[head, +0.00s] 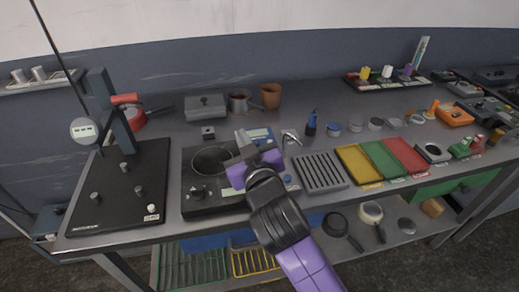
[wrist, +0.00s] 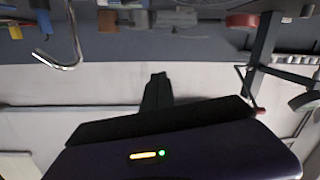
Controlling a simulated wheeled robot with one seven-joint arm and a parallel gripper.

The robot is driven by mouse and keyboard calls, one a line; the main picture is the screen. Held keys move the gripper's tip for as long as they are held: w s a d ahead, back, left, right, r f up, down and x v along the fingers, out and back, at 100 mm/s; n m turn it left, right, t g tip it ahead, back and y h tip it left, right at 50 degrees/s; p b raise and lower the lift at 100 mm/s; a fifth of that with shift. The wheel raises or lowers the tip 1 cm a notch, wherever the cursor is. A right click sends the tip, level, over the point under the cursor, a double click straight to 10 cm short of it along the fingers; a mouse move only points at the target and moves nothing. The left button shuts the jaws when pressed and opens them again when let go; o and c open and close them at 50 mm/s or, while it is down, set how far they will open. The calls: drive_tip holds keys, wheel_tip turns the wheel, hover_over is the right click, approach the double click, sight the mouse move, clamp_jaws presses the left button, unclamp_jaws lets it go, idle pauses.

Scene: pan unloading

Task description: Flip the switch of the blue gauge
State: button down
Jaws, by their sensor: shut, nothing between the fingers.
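My gripper (head: 243,140), with a purple body, hangs over the right part of a black dial unit (head: 210,161). Its fingers are together and empty, and they show as a dark shape in the wrist view (wrist: 156,92). I cannot tell whether they touch anything. My arm hides part of the bench below.
A metal hook (head: 291,136) stands right of my gripper; it also shows in the wrist view (wrist: 68,55). A slotted grey tray (head: 320,172) and yellow (head: 358,164), green (head: 383,158) and red (head: 406,154) trays lie rightward. A black stand (head: 120,185) is at left.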

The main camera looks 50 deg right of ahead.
wheel_tip(320, 180, down, 4)
drive_tip(key=s+d+m+g, duration=0.1)
drive_tip(key=s+d+g, duration=0.1)
drive_tip(key=d+g, duration=0.1)
drive_tip(key=h+p, duration=0.1)
drive_tip(key=p, duration=0.1)
hover_over(256, 144)
drive_tip(key=s+a, duration=0.1)
drive_tip(key=a, duration=0.2)
drive_tip(key=shift+s+d+f, duration=0.1)
drive_tip(key=shift+f, duration=0.35)
drive_tip(key=shift+s+d+f, duration=0.1)
drive_tip(key=shift+f, duration=0.3)
drive_tip(key=f, duration=0.1)
drive_tip(key=d+f, duration=0.1)
drive_tip(key=f, duration=0.1)
drive_tip(key=shift+w, duration=0.15)
drive_tip(key=shift+d+f, duration=0.1)
drive_tip(key=shift+f, duration=0.55)
drive_tip(key=shift+f+m, duration=0.1)
drive_tip(key=shift+m, duration=0.2)
